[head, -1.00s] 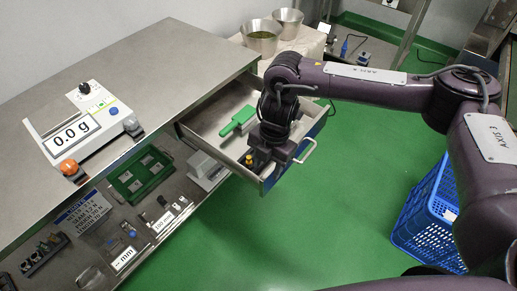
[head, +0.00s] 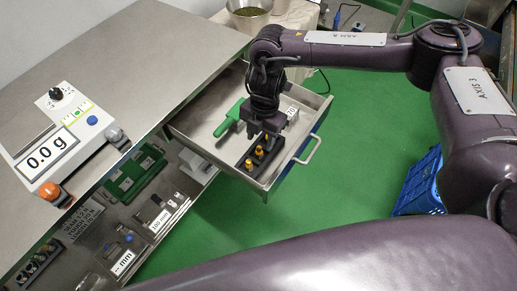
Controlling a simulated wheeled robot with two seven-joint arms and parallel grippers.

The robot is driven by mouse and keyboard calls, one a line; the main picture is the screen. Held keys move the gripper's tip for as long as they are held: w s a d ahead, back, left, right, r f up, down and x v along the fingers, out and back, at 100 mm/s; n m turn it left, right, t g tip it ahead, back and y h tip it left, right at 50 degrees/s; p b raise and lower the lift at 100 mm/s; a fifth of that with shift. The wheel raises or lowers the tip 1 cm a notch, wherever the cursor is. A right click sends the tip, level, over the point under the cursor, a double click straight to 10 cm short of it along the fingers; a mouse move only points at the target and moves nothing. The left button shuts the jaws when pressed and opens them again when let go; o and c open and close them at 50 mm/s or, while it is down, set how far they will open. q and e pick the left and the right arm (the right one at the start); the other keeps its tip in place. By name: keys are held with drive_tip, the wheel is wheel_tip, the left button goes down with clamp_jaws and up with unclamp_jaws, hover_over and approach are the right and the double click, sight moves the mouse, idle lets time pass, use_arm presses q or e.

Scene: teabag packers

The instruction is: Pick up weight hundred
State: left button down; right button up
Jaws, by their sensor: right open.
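Small brass-coloured weights stand in a dark holder (head: 262,160) inside the open metal drawer (head: 212,113). One brass weight (head: 249,165) shows at the holder's near end, and another (head: 259,151) stands behind it. I cannot read which one is the hundred weight. My right gripper (head: 267,137) points down over the far end of the holder. It is open and seems to hold nothing; its fingertips are small and partly merge with the dark holder, so I cannot tell whether they touch a weight. My left gripper is not in view.
A green-handled tool (head: 230,117) and a small white marked block (head: 291,114) lie in the drawer near my right gripper. The drawer handle (head: 309,150) sticks out at the front. A scale (head: 62,140) reading 0.0 g stands on the steel table (head: 135,62).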

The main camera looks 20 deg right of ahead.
sight(259, 147)
drive_tip(key=f, duration=0.4)
drive_tip(key=shift+s+a, duration=0.2)
drive_tip(key=shift+a, duration=0.05)
drive_tip(key=shift+f, duration=0.2)
drive_tip(key=shift+c, duration=0.3)
drive_tip(key=c, duration=0.7)
clamp_jaws()
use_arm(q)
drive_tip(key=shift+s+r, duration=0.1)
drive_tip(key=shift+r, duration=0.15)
